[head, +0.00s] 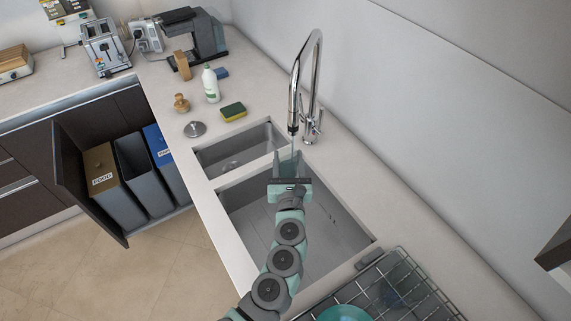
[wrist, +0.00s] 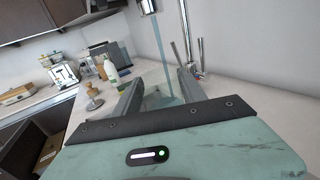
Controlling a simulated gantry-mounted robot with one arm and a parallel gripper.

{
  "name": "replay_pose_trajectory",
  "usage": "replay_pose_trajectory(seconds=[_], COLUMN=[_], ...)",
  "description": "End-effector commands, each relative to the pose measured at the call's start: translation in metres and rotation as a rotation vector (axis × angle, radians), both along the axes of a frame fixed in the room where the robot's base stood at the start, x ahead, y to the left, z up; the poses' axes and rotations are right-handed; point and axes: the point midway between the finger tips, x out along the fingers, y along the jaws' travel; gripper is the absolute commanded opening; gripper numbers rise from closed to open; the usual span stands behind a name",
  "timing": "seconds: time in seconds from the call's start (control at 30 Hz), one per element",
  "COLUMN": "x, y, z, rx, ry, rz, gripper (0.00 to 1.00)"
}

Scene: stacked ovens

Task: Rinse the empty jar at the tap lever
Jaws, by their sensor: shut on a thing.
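The jar (wrist: 158,98) is clear glass and shows between my fingers in the wrist view, mostly hidden behind the gripper body. My gripper (head: 290,160) is shut on it, above the sink and under the chrome tap (head: 297,75). A bluish stream of water (wrist: 162,55) falls from the tap's spout (wrist: 147,7) to the jar. The tap lever (head: 316,121) is on the right side of the tap base. I cannot tell how much water is in the jar.
The large sink basin (head: 335,240) lies below my arm, with a smaller basin (head: 240,150) behind it. A sponge (head: 233,111), a soap bottle (head: 211,84) and a wooden brush (head: 181,103) stand beyond. A dish rack (head: 420,290) is at the front right.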

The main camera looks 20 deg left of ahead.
Motion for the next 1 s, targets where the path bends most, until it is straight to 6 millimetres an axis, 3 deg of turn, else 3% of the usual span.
replay_pose_trajectory(seconds=[0.33, 1.0], x=[-0.004, -0.053], y=[0.000, 0.022], z=[0.002, 0.002], rx=[0.002, 0.003], ry=[-0.001, -0.001], rz=[0.001, 0.002], gripper=[0.01, 0.01])
